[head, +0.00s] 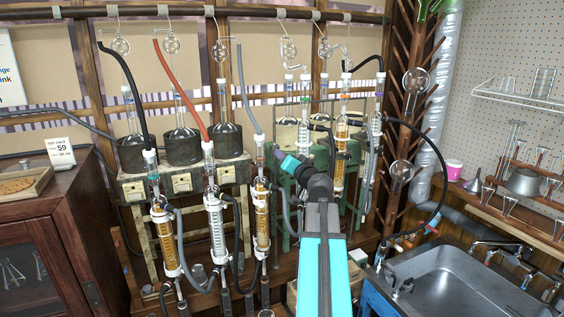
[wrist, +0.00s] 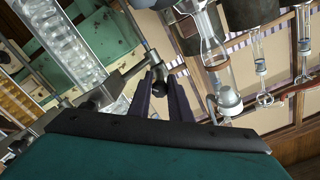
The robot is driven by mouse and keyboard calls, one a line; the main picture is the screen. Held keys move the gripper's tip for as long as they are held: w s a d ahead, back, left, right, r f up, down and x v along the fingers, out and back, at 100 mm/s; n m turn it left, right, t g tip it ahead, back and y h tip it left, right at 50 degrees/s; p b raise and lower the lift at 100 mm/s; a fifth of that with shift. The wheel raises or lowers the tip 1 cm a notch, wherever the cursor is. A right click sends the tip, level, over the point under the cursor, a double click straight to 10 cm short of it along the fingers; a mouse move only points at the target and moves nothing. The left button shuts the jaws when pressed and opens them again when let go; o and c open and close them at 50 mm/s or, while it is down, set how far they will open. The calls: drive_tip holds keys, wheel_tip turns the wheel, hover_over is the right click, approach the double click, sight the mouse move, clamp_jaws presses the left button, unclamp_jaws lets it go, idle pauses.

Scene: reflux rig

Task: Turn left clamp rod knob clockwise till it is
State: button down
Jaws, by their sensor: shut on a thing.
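In the wrist view, a small dark clamp rod knob (wrist: 158,86) sits between the two dark fingers of my gripper (wrist: 160,92), which is shut on it. A metal clamp rod (wrist: 125,76) runs from beside the knob down-left to a clamp block near a glass condenser (wrist: 65,40). In the head view my gripper (head: 281,157) is at the rig, just right of an amber-filled condenser (head: 261,205). The knob cannot be made out in the head view, and its turn angle cannot be read.
More condensers stand close by, including a clear one (head: 215,220) and an amber one (head: 165,235) to the left. Dark heating mantles (head: 182,147) with flasks stand behind. Loose hoses (head: 239,85) hang around my gripper. A steel sink (head: 455,285) lies at the right.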

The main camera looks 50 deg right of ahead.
drive_tip(key=m, duration=0.4)
drive_tip(key=shift+w+a+r+b, duration=0.1)
drive_tip(key=shift+r+b, duration=0.1)
drive_tip(key=shift+b, duration=0.2)
drive_tip(key=m, duration=0.4)
drive_tip(key=shift+r, duration=0.1)
drive_tip(key=shift+m, duration=0.3)
drive_tip(key=c, duration=1.6)
unclamp_jaws()
drive_tip(key=shift+w, duration=0.1)
drive_tip(key=shift+f, duration=0.2)
